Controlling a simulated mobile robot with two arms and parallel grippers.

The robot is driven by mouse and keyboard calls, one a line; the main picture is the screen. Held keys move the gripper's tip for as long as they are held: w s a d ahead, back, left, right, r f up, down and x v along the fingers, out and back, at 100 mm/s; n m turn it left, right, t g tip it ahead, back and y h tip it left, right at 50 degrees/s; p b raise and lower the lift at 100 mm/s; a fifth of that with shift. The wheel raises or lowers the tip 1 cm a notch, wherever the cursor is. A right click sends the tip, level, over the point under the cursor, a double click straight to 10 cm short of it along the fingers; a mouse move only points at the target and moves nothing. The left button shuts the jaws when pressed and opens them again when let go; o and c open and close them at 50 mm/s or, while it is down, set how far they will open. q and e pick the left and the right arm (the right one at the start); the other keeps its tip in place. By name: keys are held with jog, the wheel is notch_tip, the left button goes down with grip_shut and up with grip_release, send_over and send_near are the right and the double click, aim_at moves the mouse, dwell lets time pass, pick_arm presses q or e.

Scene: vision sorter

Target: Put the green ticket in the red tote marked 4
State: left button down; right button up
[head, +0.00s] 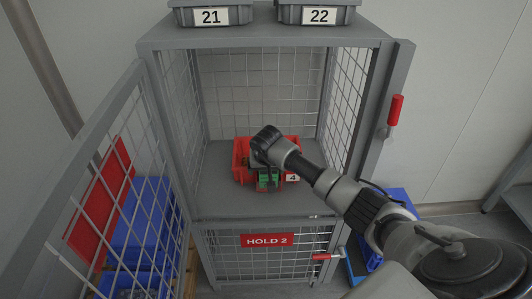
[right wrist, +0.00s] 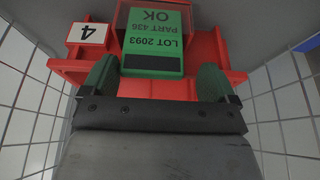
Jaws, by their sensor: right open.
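The red tote marked 4 (head: 241,160) stands on the shelf inside the open mesh cage. Its white label 4 (right wrist: 87,33) shows upside down in the right wrist view. The green ticket (right wrist: 157,42), printed LOT 2093 PART 436 OK, is at the tote's front beside the label, in what looks like a red-edged holder. It also shows as a green patch in the head view (head: 268,181). My right gripper (right wrist: 157,82) is open, its green-padded fingers apart on either side of the ticket's near end. In the head view my right gripper (head: 266,163) partly covers the tote. My left gripper is out of view.
The mesh cage door (head: 92,165) is swung open at the left. Grey bins 21 (head: 212,16) and 22 (head: 318,15) sit on top. A closed lower compartment carries the HOLD 2 sign (head: 267,240). Blue totes (head: 150,225) show behind the door. Shelf around the tote is bare.

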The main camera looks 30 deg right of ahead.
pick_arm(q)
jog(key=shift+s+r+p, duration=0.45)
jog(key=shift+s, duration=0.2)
pick_arm(e)
jog(key=v, duration=1.2)
jog(key=shift+a+r, duration=0.1)
